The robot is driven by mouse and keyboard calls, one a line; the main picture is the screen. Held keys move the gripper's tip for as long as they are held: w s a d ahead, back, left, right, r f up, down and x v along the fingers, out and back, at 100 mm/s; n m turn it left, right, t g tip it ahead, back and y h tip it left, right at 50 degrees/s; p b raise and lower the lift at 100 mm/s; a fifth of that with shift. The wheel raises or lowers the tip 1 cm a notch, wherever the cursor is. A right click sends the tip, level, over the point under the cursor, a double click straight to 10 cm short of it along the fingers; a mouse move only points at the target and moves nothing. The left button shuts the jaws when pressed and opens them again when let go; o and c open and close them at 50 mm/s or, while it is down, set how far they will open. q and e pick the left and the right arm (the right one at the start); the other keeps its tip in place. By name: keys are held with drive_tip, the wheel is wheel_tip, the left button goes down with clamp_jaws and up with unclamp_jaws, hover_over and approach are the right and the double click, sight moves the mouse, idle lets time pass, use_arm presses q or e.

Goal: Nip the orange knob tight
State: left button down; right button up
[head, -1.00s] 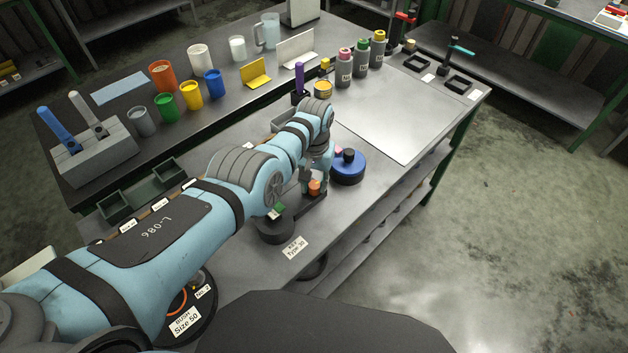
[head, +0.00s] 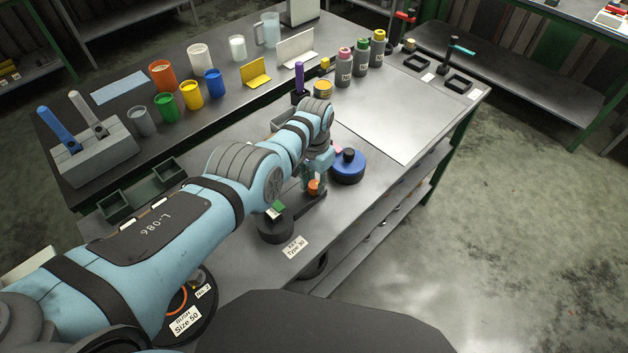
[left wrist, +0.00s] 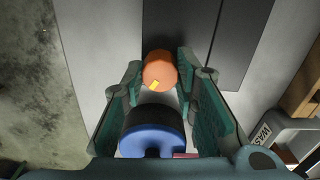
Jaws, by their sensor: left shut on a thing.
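The orange knob (head: 314,187) sits on the dark fixture (head: 290,219) near the table's front edge. In the left wrist view the orange knob (left wrist: 159,69) lies between the fingertips, with a small yellow mark on its face. My left gripper (left wrist: 160,76) has its two teal fingers closed on the knob's sides. In the head view my left gripper (head: 313,180) points down at the knob, and the arm partly hides it. My right gripper is in neither view.
A blue disc with a black knob (head: 348,168) stands just right of the gripper; its blue part (left wrist: 150,140) also shows in the left wrist view. A white label (head: 295,247) lies before the fixture. A pale clear plate area (head: 395,115) lies at right.

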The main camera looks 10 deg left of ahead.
sight(314, 184)
use_arm(q)
drive_tip(key=shift+s+f, duration=0.1)
drive_tip(key=c, duration=1.3)
unclamp_jaws()
drive_tip(key=shift+w+r, duration=0.25)
drive_tip(key=shift+r, duration=0.25)
wheel_tip(314, 184, up, 11)
drive_tip(key=shift+s+r, duration=0.1)
